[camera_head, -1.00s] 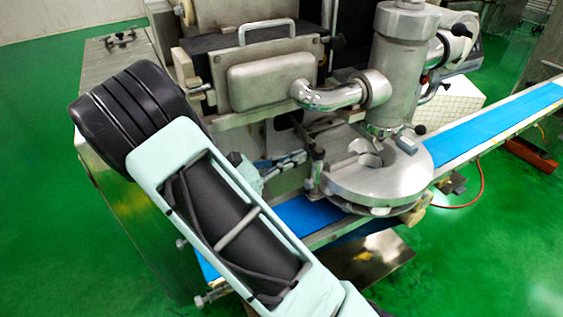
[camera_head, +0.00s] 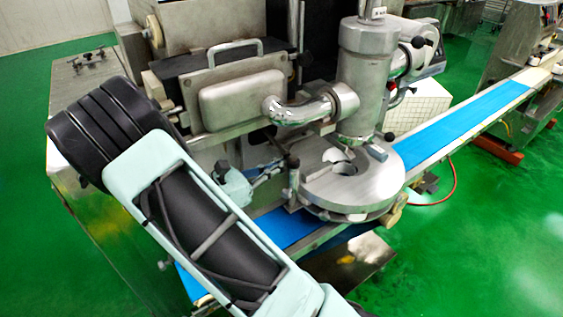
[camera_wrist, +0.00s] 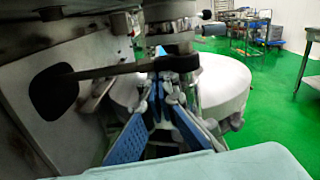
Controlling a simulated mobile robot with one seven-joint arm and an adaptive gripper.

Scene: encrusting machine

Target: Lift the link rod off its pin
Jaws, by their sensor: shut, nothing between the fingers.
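In the wrist view a dark flat bar, which looks like the link rod (camera_wrist: 120,70), runs across from a black knob at left to a ring-like end at right. That end sits around or on an upright metal piece, likely the pin (camera_wrist: 177,48); the exact fit cannot be told. My gripper (camera_wrist: 163,86) has blue-padded fingers that converge at their tips, shut and empty, just below and in front of the bar's right end. Whether the tips touch the bar is unclear. In the head view my gripper (camera_head: 268,171) is small, left of the round metal disc; the rod is hard to make out.
The round metal disc (camera_head: 345,190) stands right of my gripper, below the vertical cylinder (camera_head: 366,75). A chrome elbow pipe (camera_head: 295,108) and steel box (camera_head: 240,102) are above. A blue conveyor belt (camera_head: 465,125) passes under the disc. Green floor is open at right.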

